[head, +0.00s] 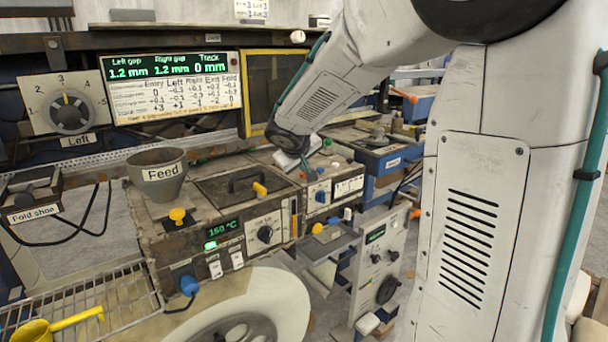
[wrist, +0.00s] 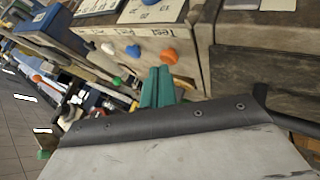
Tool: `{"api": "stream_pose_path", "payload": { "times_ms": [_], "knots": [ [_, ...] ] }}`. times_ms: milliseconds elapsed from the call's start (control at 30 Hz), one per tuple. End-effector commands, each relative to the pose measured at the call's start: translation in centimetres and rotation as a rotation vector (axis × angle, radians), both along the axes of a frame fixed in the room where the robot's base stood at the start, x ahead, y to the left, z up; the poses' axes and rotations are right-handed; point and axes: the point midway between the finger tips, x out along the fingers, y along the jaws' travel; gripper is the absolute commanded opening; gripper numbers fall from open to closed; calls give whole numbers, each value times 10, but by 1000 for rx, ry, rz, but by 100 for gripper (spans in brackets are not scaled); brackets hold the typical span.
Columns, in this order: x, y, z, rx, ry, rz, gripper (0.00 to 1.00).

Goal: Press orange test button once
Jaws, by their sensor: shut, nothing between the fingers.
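The orange test button (wrist: 168,55) sticks out of the front face of a worn beige unit in the wrist view, under lettering that seems to read "Test". A blue knob (wrist: 133,50) and a white knob (wrist: 107,47) sit to its left. My gripper (wrist: 157,72) has teal fingers, shut together and empty. In the picture its tips lie just below and left of the orange button; a gap seems to remain, but depth is hard to judge. In the head view my gripper (head: 308,170) is small beside the middle unit, and I cannot make out the orange button clearly there.
A green knob (wrist: 117,80) is close to the left of the fingers. In the head view the Feed cup (head: 157,174), a yellow knob (head: 178,216) and the 150 °C heater panel (head: 224,228) stand left of my arm. A display (head: 170,88) hangs behind.

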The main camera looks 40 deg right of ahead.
Motion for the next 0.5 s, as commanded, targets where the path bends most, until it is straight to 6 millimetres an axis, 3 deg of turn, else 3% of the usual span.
{"api": "stream_pose_path", "payload": {
  "times_ms": [500],
  "knots": [
    [0, 0, -7, 0, 1, -1, 0]
  ]
}}
